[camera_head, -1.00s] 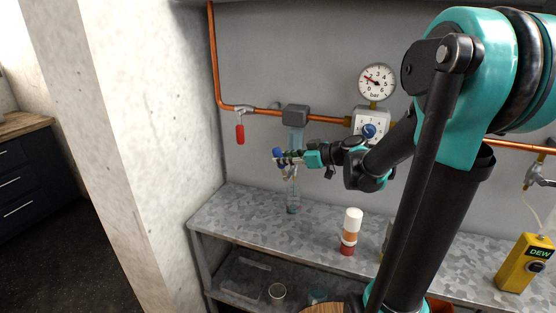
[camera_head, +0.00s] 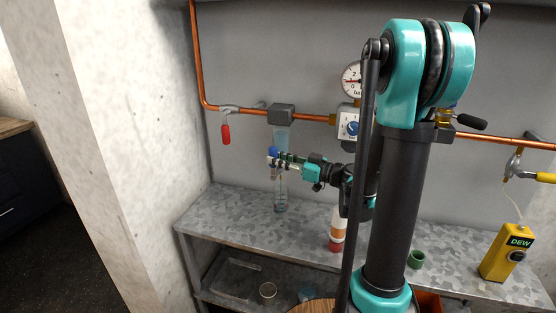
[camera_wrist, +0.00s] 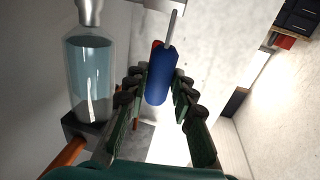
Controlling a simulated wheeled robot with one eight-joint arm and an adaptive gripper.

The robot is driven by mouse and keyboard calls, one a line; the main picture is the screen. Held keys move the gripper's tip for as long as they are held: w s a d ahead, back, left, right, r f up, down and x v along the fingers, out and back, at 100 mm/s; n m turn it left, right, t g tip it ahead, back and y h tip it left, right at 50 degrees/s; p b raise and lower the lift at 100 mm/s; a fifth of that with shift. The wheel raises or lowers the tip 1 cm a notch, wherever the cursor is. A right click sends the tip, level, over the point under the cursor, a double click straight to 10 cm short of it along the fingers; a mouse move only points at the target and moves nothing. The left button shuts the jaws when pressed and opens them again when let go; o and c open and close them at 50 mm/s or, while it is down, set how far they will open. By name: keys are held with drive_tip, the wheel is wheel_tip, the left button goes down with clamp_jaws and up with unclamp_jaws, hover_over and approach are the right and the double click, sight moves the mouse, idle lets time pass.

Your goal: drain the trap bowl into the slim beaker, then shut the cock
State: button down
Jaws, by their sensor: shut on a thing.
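The trap bowl (camera_head: 282,138) is clear and hangs under a grey filter head on the copper pipe. The wrist view shows bluish liquid in the bowl (camera_wrist: 90,80). The cock's blue handle (camera_head: 273,151) is just below the bowl, and it also shows in the wrist view (camera_wrist: 161,80). My gripper (camera_wrist: 158,92) is shut on this handle, with a finger on each side. The slim beaker (camera_head: 281,200) stands upright on the metal shelf below the bowl. Its contents are too small to tell.
A red-handled valve (camera_head: 225,133) is left on the pipe. A white and orange bottle (camera_head: 337,230), a green cup (camera_head: 416,259) and a yellow DEW meter (camera_head: 506,252) stand to the right on the shelf (camera_head: 240,222). A concrete pillar (camera_head: 110,130) is close at the left.

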drive_tip(key=c, duration=1.3)
unclamp_jaws()
drive_tip(key=shift+o, duration=0.2)
drive_tip(key=v, duration=1.2)
drive_tip(key=shift+s, duration=0.1)
